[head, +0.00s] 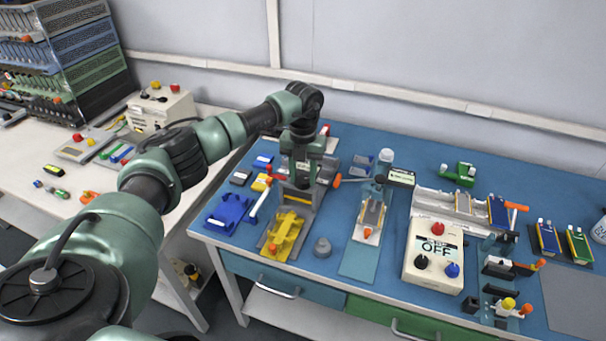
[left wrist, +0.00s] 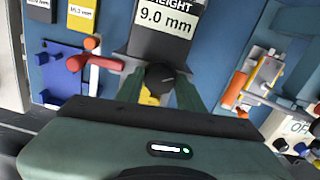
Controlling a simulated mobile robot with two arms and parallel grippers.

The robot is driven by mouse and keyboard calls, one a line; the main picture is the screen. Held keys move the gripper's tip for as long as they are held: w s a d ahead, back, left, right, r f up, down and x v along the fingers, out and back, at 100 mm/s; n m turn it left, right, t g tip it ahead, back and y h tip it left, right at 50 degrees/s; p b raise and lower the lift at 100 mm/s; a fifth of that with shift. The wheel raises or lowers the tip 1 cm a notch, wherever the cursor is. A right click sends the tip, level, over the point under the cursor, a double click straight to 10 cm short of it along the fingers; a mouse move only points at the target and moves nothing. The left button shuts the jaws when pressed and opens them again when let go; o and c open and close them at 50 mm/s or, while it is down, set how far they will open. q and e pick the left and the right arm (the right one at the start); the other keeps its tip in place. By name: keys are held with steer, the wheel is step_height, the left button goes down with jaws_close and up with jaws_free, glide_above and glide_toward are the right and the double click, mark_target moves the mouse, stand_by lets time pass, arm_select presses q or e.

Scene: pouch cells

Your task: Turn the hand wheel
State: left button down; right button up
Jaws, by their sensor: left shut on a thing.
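The hand wheel (left wrist: 160,76) is a dark round knob on top of a small press, below a sign reading HEIGHT 9.0 mm (left wrist: 166,18) in the left wrist view. My left gripper (left wrist: 160,88) is shut on the wheel, with one green finger on each side of it. In the head view my left gripper (head: 302,158) points down over the press, and the arm and fingers hide the wheel there. A yellow fixture (head: 286,232) lies at the front of the press. My right gripper is not in view.
A red-ended lever (left wrist: 95,61) sticks out left of the press, near a blue fixture (head: 229,213). To the right stand another small press (head: 372,215) and a box reading OFF (head: 434,257).

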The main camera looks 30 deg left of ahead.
mark_target(303, 178)
arm_select(q)
steer(key=shift+w+r, duration=0.2)
steer(key=c, duration=0.9)
jaws_free()
steer(key=shift+s+f, duration=0.1)
step_height(303, 178, up, 8)
steer(key=shift+f+b, duration=0.1)
steer(key=shift+b, duration=0.8)
